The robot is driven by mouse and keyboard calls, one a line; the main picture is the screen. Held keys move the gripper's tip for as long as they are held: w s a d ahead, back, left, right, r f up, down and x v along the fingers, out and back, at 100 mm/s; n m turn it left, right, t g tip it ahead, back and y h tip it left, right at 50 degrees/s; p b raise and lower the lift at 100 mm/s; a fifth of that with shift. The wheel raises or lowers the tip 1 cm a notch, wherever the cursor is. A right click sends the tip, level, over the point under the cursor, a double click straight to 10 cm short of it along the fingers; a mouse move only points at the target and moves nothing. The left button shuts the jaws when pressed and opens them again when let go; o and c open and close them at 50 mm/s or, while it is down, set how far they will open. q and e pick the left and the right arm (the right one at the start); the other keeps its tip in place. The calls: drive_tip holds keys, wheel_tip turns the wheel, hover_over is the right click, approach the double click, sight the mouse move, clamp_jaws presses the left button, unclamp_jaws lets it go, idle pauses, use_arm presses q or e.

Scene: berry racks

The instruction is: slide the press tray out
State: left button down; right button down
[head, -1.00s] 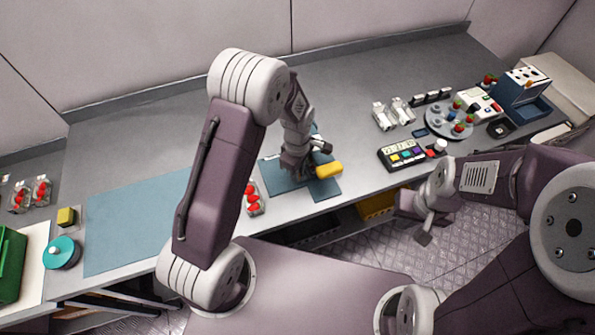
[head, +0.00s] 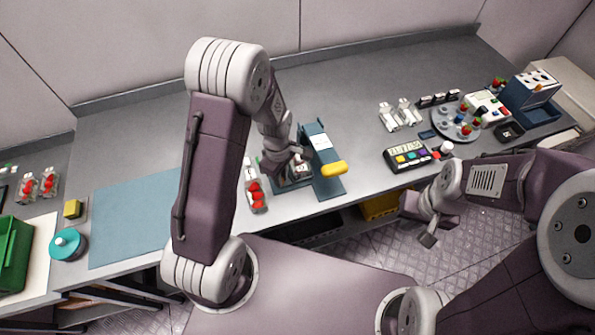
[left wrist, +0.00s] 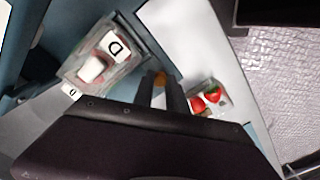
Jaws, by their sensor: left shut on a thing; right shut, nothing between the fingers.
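The press (head: 319,148) is a blue frame with a pale panel and a yellow handle (head: 333,168), near the bench's front edge. The blue press tray (head: 291,186) shows low at its left side, partly hidden by my left gripper (head: 298,163). In the left wrist view the narrow fingers (left wrist: 160,88) are shut on a small orange-brown part, seemingly the tray's knob. A clear punnet (left wrist: 104,55) with white lettered blocks lies beside the fingers. My right gripper (head: 430,236) is shut and empty, in front of the bench, away from the press.
A punnet of strawberries (head: 255,196) stands just left of the press; it also shows in the left wrist view (left wrist: 208,98). A blue mat (head: 130,220) lies clear further left. A button panel (head: 407,155) and a round rack (head: 456,122) stand right.

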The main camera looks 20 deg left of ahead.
use_arm(q)
drive_tip(key=shift+s+a+r, duration=0.1)
drive_tip(key=shift+s+a, duration=0.15)
drive_tip(key=shift+a, duration=0.25)
drive_tip(key=shift+s+a+r, duration=0.1)
drive_tip(key=shift+s+a, duration=0.1)
drive_tip(key=shift+a, duration=0.3)
drive_tip(key=c, duration=1.3)
unclamp_jaws()
drive_tip(key=shift+s+f, duration=0.1)
drive_tip(key=shift+s+a, duration=0.1)
wheel_tip(320, 180, up, 9)
